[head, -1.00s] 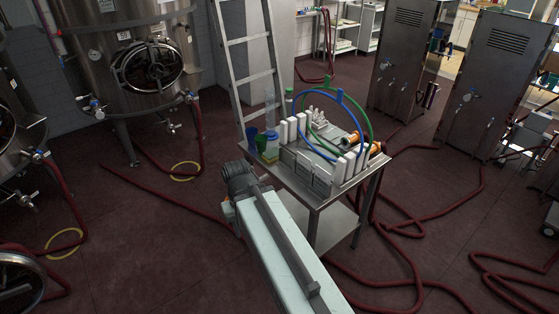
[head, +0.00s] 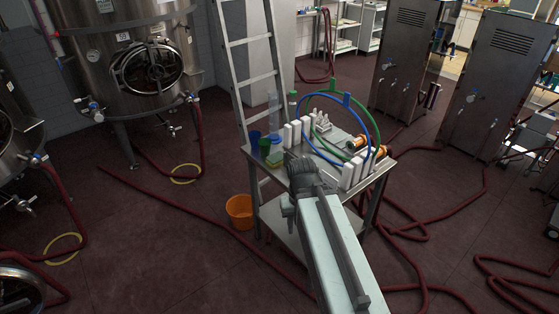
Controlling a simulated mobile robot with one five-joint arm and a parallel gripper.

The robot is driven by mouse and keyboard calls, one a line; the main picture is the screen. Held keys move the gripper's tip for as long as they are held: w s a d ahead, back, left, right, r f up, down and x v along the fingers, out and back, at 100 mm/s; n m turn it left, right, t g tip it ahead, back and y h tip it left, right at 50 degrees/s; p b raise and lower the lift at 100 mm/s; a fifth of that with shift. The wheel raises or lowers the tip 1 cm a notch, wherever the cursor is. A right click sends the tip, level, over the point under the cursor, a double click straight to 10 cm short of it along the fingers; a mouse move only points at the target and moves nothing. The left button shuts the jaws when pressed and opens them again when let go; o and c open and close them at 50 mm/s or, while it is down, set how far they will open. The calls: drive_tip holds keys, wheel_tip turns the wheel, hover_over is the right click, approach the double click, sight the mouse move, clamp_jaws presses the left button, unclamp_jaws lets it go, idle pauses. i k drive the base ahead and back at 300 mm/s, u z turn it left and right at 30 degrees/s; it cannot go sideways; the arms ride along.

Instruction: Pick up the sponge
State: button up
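A small yellow and green block that looks like the sponge (head: 274,159) lies at the near left corner of the metal cart top (head: 266,172). My gripper (head: 302,163) is at the far end of my pale arm, over the cart's near edge, just right of the sponge in the picture. It appears apart from the sponge, but its height above the top is unclear. The arm hides its fingers, so I cannot see whether they are open.
A blue cup (head: 254,139) and a green cup (head: 265,147) stand behind the sponge. White blocks (head: 296,131), blue and green hoops (head: 347,98) and orange-ended cylinders (head: 358,143) crowd the cart. An orange bucket (head: 239,211) and red hoses (head: 190,208) are on the floor.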

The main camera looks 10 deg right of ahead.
sight(275, 160)
drive_tip(key=i, duration=1)
drive_tip(key=k, duration=0.5)
drive_tip(key=z, duration=2.3)
drive_tip(key=k, duration=1.05)
drive_tip(key=u, duration=1.75)
drive_tip(key=i, duration=0.8)
drive_tip(key=u, duration=0.05)
